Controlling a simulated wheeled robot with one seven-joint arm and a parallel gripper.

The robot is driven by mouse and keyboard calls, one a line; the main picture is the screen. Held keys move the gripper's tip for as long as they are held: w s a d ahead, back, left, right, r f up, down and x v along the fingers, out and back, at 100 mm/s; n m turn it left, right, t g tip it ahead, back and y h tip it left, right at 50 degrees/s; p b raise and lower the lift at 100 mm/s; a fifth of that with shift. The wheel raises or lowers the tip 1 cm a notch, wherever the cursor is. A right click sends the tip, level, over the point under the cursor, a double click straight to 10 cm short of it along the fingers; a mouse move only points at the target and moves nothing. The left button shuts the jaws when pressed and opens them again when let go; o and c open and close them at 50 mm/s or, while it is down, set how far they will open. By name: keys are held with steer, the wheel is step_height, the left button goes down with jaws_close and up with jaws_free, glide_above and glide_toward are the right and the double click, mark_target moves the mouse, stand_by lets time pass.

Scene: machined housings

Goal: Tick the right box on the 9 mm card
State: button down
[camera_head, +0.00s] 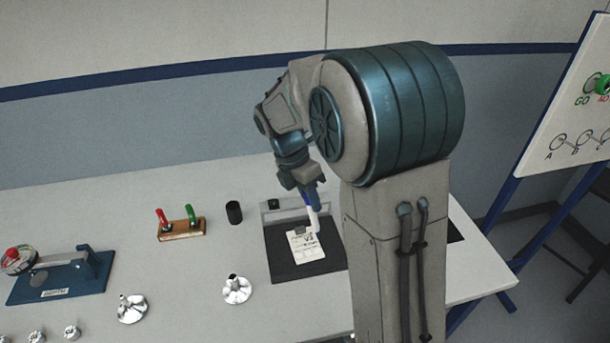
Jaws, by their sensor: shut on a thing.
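My gripper (307,190) is shut on a white and blue marker (313,216), held tip down. The marker's lower end is over or at the right side of a white card (306,245); I cannot tell whether it touches. The card lies on a dark mat (283,266) and is clipped at its upper edge. Its print and boxes are too small to read. My arm hides the right part of the mat.
Left of the mat stand a black cup (234,213) and a wooden stand (182,230) with a red and a green handled tool. Machined housings (236,290) stand in front. A blue gauge fixture (63,277) is at the far left. A board (575,120) stands at right.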

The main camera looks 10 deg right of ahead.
steer(key=shift+w+f, duration=0.1)
steer(key=shift+w, duration=0.25)
steer(key=shift+s+d+f+b, duration=0.1)
steer(key=shift+s+f+b, duration=0.05)
steer(key=shift+f+b, duration=0.45)
step_height(320, 180, down, 5)
steer(key=b, duration=0.4)
steer(key=shift+r, duration=0.2)
steer(key=shift+f, duration=0.55)
stand_by(1.6)
step_height(320, 180, up, 7)
steer(key=p, duration=0.6)
steer(key=shift+r, duration=0.1)
stand_by(0.7)
